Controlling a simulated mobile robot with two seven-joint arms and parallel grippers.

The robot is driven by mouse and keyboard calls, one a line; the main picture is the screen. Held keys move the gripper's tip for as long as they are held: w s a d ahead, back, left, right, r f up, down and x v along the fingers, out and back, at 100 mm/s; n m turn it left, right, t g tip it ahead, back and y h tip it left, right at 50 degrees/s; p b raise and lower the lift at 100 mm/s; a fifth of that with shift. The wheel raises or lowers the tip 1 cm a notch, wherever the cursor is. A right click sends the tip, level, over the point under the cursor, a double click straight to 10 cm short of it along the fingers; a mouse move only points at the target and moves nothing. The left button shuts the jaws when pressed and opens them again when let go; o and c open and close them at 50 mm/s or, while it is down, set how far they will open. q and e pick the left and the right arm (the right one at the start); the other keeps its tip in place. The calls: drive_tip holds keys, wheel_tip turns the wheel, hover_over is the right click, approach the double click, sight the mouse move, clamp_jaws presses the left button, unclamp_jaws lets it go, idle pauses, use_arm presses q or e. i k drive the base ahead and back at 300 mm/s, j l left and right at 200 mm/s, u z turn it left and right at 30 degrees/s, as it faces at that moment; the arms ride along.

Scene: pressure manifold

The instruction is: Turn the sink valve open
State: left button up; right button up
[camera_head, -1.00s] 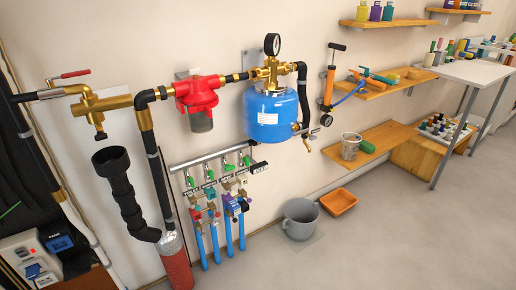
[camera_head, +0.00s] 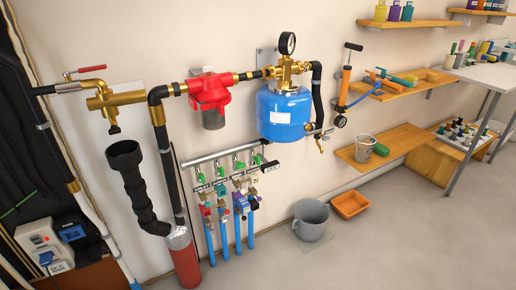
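A manifold (camera_head: 225,152) is on the wall left of centre, below a red filter housing (camera_head: 210,98). Several green valve handles (camera_head: 239,164) sit in a row along it, with small labels that I cannot read. Below them are valves with coloured handles, red (camera_head: 206,212) on the left and purple (camera_head: 243,203) on the right, above blue pipes (camera_head: 237,238). I cannot tell which valve is the sink one or whether it is open. Neither of my grippers is in view.
A blue tank (camera_head: 284,120) with a gauge hangs right of the manifold. A grey bucket (camera_head: 311,218) and an orange tray (camera_head: 350,204) stand on the floor below. A black drain pipe (camera_head: 134,190) stands at the left. Floor at the front right is clear.

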sight(240, 166)
drive_tip(key=i+j+u, duration=0.1)
drive_tip(key=i, duration=0.3)
drive_tip(key=i+j+u, duration=0.1)
drive_tip(key=i+j, duration=0.15)
drive_tip(key=i, duration=0.2)
drive_tip(key=i+j+u, duration=0.1)
drive_tip(key=i, duration=0.3)
